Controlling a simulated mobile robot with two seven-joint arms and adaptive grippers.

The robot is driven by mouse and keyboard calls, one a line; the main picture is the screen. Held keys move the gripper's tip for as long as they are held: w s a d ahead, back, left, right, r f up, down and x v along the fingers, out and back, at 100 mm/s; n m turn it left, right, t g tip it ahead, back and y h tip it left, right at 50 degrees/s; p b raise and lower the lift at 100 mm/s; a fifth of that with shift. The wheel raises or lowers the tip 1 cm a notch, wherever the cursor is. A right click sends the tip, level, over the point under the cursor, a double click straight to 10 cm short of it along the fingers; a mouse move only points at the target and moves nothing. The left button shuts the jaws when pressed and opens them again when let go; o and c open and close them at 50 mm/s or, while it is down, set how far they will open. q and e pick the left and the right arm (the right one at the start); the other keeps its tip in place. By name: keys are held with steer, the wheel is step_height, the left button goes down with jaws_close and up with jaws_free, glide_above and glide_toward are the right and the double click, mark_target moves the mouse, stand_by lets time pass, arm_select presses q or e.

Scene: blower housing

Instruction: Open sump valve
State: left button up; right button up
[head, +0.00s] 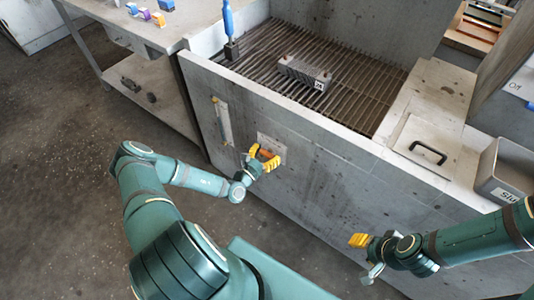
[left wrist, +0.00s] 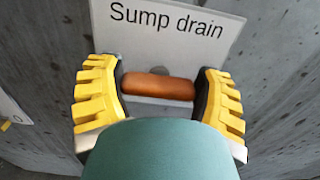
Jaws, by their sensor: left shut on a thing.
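The sump valve's orange-brown handle (left wrist: 158,86) sits in front of a white plate (left wrist: 170,30) reading "Sump drain" in the left wrist view. My left gripper (left wrist: 160,88) has its yellow fingers at both ends of the handle and is shut on it. The handle lies roughly level across the plate. In the head view my left gripper (head: 264,158) is at the plate (head: 279,150) on the front wall of the grey housing (head: 320,165). My right gripper (head: 360,241) hangs in front of the housing at lower right, away from the valve; its finger opening is unclear.
A slatted grate (head: 350,95) tops the housing, with a grey labelled block (head: 304,72) and a blue-handled tool (head: 229,25) on it. A black-handled lid (head: 428,145) is at right, beside a grey bin (head: 505,172). A side table (head: 165,35) stands at left. The floor at left is clear.

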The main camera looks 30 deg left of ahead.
arm_select(q)
steer(key=shift+s+n, duration=0.1)
steer(key=shift+n, duration=0.2)
steer(key=n+p, duration=0.1)
steer(key=n, duration=0.4)
steer(key=n+p, duration=0.1)
steer(key=n, duration=0.1)
steer(key=shift+a+f+n, duration=0.15)
steer(key=shift+f+n, duration=0.05)
steer(key=shift+n, duration=0.1)
steer(key=n, duration=0.4)
steer(key=shift+f, duration=0.15)
steer(key=n, duration=0.5)
steer(key=shift+f+b, duration=0.1)
steer(key=shift+b, duration=0.3)
steer(key=shift+n, duration=0.4)
steer(key=o, duration=1.1)
steer(key=shift+a, duration=0.1)
steer(key=shift+o, duration=0.2)
steer(key=s, duration=1.2)
steer(key=shift+a, duration=0.45)
